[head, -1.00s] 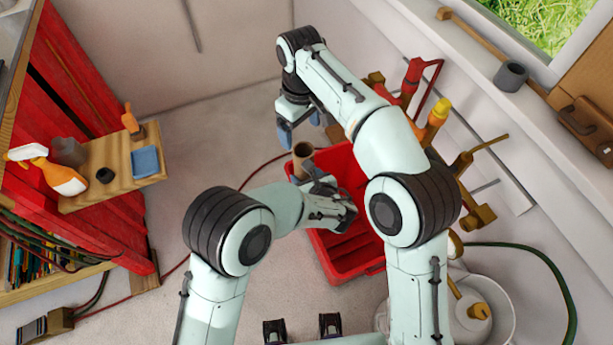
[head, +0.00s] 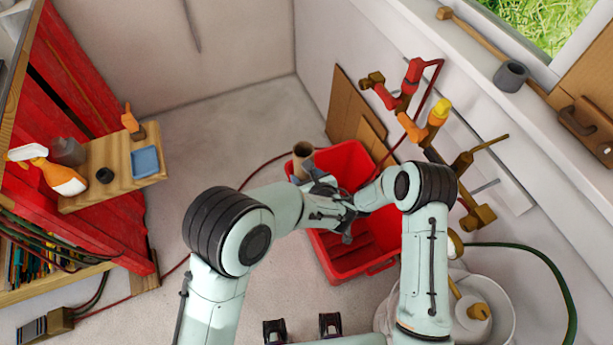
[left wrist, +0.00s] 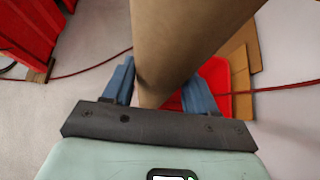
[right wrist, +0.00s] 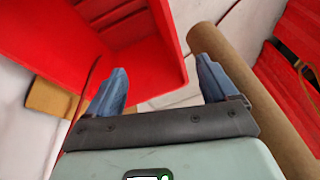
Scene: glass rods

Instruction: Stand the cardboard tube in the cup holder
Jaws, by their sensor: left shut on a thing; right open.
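The brown cardboard tube (head: 303,151) stands with its open top showing above the red crate's left edge. My left gripper (head: 309,180) is shut on the tube, which fills the space between its fingers in the left wrist view (left wrist: 190,45). My right gripper (right wrist: 162,85) is open with nothing between its fingers; the tube passes beside its right finger. In the head view the right gripper is crowded against the left wrist and hard to make out.
The red crate (head: 352,160) is below my arms. The wooden shelf (head: 125,187) at left bears a spray bottle (head: 62,178) and a blue tray (head: 145,161). Pipes and a red valve line the right wall (head: 410,80). The back left floor is clear.

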